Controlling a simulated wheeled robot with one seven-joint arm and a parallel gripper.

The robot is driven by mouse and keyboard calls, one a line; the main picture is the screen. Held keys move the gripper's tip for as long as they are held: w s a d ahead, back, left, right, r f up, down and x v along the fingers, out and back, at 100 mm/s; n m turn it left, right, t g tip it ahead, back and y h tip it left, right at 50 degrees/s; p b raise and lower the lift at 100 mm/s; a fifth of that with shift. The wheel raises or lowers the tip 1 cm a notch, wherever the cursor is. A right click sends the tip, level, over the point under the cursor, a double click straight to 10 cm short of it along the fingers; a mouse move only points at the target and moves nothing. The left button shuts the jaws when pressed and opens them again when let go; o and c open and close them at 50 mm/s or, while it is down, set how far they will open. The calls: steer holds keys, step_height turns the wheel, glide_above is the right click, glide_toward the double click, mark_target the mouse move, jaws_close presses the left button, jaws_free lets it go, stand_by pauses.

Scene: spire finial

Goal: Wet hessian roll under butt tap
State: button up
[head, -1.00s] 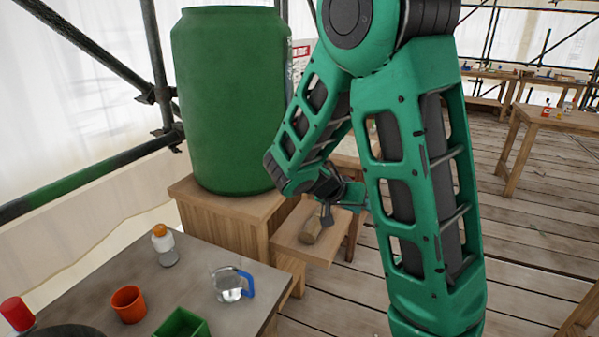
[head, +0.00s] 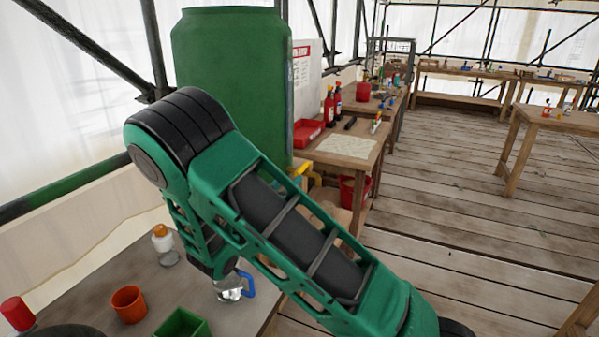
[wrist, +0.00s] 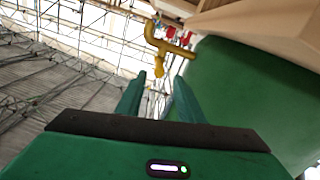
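The green water butt (head: 235,60) stands at the left in the head view, partly behind my arm. It also fills the right of the wrist view (wrist: 250,100). A yellow tap (head: 300,171) shows low on the butt's right side. In the wrist view the tap (wrist: 168,45) lies just beyond my fingertips. My gripper (wrist: 160,80) is open, its two fingers apart with nothing seen between them. My arm hides the gripper in the head view. The hessian roll is not visible in either view now; my arm covers part of the small wooden stand (head: 335,205) by the butt.
A grey table (head: 90,290) at front left holds a clear jug with a blue handle (head: 232,288), an orange cup (head: 129,304), a green box (head: 182,324) and a bottle (head: 165,245). A wooden workbench (head: 350,150) stands behind.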

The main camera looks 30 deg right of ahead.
mark_target(300, 169)
steer(key=x, duration=0.9)
steer(key=shift+w+d, duration=0.1)
steer(key=shift+d, duration=0.05)
jaws_close()
